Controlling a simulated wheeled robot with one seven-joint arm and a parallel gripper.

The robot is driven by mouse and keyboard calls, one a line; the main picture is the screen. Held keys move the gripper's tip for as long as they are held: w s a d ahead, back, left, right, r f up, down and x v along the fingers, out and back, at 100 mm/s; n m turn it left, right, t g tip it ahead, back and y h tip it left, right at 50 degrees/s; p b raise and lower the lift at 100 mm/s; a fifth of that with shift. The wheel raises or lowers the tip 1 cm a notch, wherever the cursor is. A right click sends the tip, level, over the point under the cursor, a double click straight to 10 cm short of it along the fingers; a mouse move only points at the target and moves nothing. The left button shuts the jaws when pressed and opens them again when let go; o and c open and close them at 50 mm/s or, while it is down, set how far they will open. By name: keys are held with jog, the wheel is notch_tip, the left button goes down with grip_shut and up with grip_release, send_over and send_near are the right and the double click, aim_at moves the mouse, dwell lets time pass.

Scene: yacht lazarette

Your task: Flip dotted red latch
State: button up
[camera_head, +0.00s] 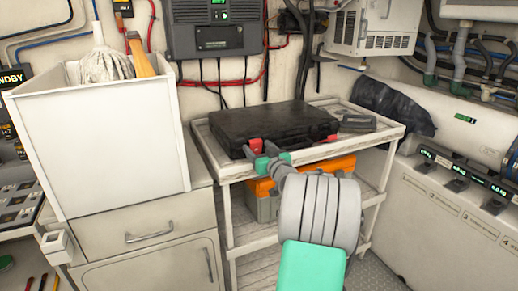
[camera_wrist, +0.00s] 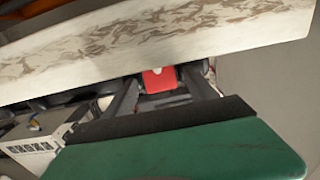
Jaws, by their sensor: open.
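The black case (camera_head: 275,124) lies closed on the top of a white cart. A red latch (camera_head: 256,145) shows on its front side, left of the middle. In the wrist view a red latch with a pale dot (camera_wrist: 159,80) sits between the two dark fingers of my gripper (camera_wrist: 162,92). In the head view my gripper (camera_head: 263,163) is at the front of the case, close to the left red latch and partly covering that area. The gripper is open. I cannot tell whether a finger touches the latch.
Another red piece (camera_head: 329,138) shows at the case's front right. The cart's worn pale rim (camera_head: 232,174) runs close by my gripper; an orange box (camera_head: 336,167) is below. A white bin (camera_head: 95,145) stands left, a grey device (camera_head: 358,123) right of the case.

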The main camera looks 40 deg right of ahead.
jog(key=shift+c, duration=0.4)
jog(key=c, duration=1.3)
jog(key=shift+w+r+g+p, duration=0.15)
jog(key=shift+r+g+p, duration=0.15)
jog(key=shift+r+p, duration=0.5)
jog(key=shift+w+g+p, duration=0.15)
jog(key=shift+g+p, duration=0.25)
jog(key=shift+p, duration=0.5)
jog(key=shift+w+r+g+y+p, duration=0.1)
jog(key=shift+w+g+y+p, duration=0.1)
jog(key=shift+g+y+p, duration=0.3)
jog(key=shift+w+d+f+g+p, duration=0.15)
jog(key=shift+f+g+p, duration=0.15)
jog(key=shift+p, duration=0.1)
jog(key=shift+f, duration=0.1)
